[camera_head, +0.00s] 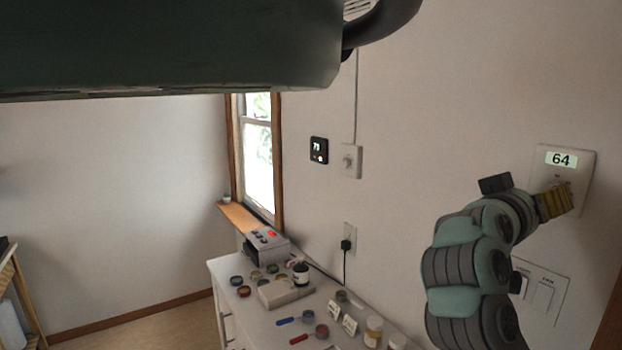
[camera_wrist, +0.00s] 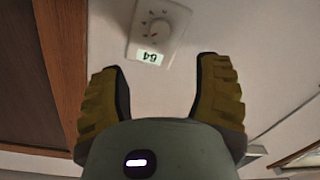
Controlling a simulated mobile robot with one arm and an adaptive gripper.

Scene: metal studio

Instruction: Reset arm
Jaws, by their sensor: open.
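My gripper (camera_wrist: 163,85) is open and empty in the wrist view, its two yellow ribbed fingers spread apart. Beyond the fingertips is a white wall thermostat (camera_wrist: 158,33) with a round dial and a lit display reading 64, upside down in this view. In the head view my gripper (camera_head: 556,202) is at the right, in front of the lower part of the same thermostat (camera_head: 563,160). The gripper hides the thermostat's dial there. Whether the fingers touch the wall cannot be told.
A switch plate (camera_head: 541,291) is on the wall below the gripper. A black thermostat (camera_head: 319,150) and a small white wall plate (camera_head: 351,161) are further left. A white counter (camera_head: 250,306) below carries jars, tools and a grey device (camera_head: 267,245). A wooden frame (camera_wrist: 62,60) stands beside the thermostat.

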